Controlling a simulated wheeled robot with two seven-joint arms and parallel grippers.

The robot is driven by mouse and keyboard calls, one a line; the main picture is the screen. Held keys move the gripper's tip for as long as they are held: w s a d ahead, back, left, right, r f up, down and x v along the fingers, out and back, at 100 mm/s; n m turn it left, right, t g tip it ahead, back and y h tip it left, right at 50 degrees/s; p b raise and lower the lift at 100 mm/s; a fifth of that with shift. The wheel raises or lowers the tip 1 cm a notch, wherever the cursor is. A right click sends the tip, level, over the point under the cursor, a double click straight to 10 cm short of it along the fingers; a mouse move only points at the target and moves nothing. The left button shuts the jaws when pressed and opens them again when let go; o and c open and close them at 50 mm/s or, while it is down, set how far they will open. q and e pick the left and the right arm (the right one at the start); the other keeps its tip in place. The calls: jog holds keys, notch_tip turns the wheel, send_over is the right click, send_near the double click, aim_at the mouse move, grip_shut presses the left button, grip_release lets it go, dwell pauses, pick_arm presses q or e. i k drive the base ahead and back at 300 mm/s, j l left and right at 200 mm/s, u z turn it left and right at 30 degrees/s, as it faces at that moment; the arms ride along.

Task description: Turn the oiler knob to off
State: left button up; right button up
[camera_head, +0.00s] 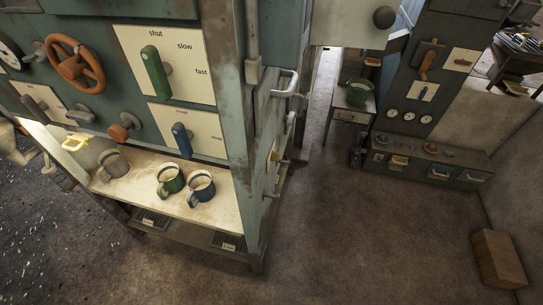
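No knob in view carries a label that I can read as oiler, so I cannot tell which control it is. On the near machine front, an orange round knob with a grey bar (121,130) sits below a red-orange handwheel (75,63). A green lever (155,72) stands on a pale plate marked shut, slow and fast. A blue lever (182,139) is on a smaller plate below it; its lettering is too small to read. A grey lever (35,105) is on another plate at the left.
A second console (420,90) with levers and gauges stands at the back right. A wooden box (497,258) lies at right. The middle floor is clear.

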aim_at(275, 156)
jog(key=l+u, duration=0.15)
jog(key=u, duration=0.15)
jog(key=i+l+u, duration=0.15)
jog(key=l+u, duration=0.3)
jog(key=i+l+u, duration=0.1)
jog(key=l+u, duration=0.75)
jog(key=l, duration=0.1)
